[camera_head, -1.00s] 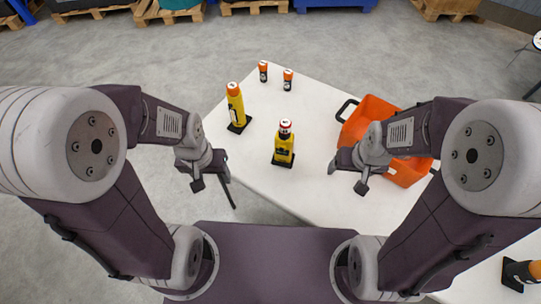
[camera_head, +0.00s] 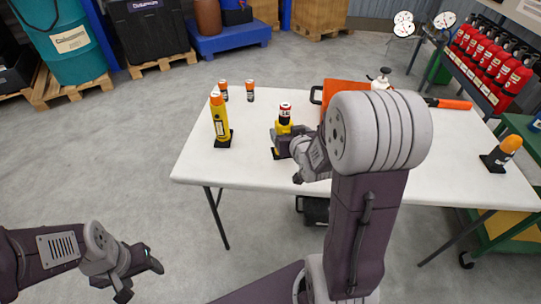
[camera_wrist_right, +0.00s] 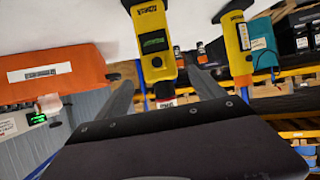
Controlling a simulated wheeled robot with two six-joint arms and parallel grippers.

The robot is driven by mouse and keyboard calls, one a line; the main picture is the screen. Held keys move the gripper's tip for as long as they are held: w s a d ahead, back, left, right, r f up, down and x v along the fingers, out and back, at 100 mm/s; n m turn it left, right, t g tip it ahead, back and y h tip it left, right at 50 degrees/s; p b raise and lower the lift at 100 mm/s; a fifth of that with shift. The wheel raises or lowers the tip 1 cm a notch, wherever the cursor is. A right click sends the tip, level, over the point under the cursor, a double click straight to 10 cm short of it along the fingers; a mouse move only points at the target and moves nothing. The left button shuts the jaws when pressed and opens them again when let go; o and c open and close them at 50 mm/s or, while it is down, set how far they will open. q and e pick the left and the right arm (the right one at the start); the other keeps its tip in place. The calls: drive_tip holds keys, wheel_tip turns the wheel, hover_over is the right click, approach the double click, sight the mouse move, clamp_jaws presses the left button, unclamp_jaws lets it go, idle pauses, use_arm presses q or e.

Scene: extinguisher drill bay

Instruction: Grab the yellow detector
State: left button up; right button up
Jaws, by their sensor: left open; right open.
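The yellow detector (camera_head: 283,129) stands upright on the white table, with a red and white top and a dark base. In the right wrist view the scene appears upside down; the detector (camera_wrist_right: 153,45) shows a dark green screen and lies between the lines of my fingers. My right gripper (camera_head: 288,158) is open at the detector's near right side, partly covering it in the head view. In the wrist view (camera_wrist_right: 160,78) its fingers reach along both sides; contact cannot be told. My left gripper (camera_head: 143,279) is open and empty, low at the left, away from the table.
A yellow cylinder with an orange top (camera_head: 220,120) stands left of the detector. Two small orange-and-black items (camera_head: 250,90) stand behind. An orange-topped item (camera_head: 502,153) stands far right. The table's front left (camera_head: 240,172) is clear.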

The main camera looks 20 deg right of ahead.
sight(286, 127)
drive_tip(key=shift+a+r, duration=0.15)
drive_tip(key=shift+a, duration=0.1)
drive_tip(key=shift+r, duration=0.1)
drive_tip(key=x, duration=0.4)
drive_tip(key=shift+s+d, duration=0.1)
drive_tip(key=shift+d, duration=0.3)
drive_tip(key=shift+w+a, duration=0.15)
drive_tip(key=shift+w, duration=0.15)
drive_tip(key=b+x, duration=0.1)
drive_tip(key=x, duration=0.4)
drive_tip(key=shift+s, duration=0.1)
drive_tip(key=shift+c, duration=0.9)
clamp_jaws()
